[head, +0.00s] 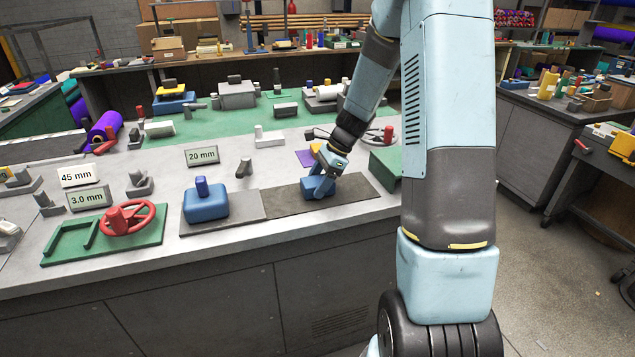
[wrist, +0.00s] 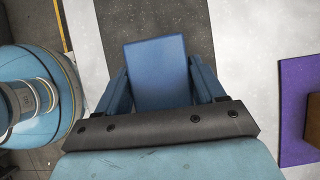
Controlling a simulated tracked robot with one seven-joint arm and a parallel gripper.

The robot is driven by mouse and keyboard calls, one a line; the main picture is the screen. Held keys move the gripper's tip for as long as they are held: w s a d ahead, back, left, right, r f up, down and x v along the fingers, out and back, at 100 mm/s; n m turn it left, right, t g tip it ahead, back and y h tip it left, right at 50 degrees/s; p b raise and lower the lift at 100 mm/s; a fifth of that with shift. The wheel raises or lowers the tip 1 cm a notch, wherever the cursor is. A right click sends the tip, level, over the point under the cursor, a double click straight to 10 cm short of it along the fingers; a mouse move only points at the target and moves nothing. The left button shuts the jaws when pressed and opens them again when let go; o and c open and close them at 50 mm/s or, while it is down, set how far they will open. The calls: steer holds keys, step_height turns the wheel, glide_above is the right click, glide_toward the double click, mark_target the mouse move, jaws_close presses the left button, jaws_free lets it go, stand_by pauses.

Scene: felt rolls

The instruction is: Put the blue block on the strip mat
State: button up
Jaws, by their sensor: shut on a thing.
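The blue block (head: 314,192) is between the fingers of my gripper (head: 319,184), which is shut on it. In the head view it is over the dark grey strip mat (head: 354,189), near the mat's middle; I cannot tell whether its underside touches the mat. In the wrist view, the blue block (wrist: 157,72) fills the space between the two blue fingers (wrist: 160,84). The mat (wrist: 195,22) shows beyond the block there, with pale bench on both sides. The fingers hide the block's sides.
A red handwheel (head: 128,217) is farther left. A purple mat (head: 304,158) lies behind. A green box (head: 385,165) stands at the strip mat's right end.

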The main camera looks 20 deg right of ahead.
steer(key=shift+f, duration=0.2)
steer(key=o, duration=1.4)
steer(key=shift+c, duration=0.2)
steer(key=v, duration=1.3)
steer(key=shift+d+r, duration=0.2)
steer(key=shift+d, duration=0.05)
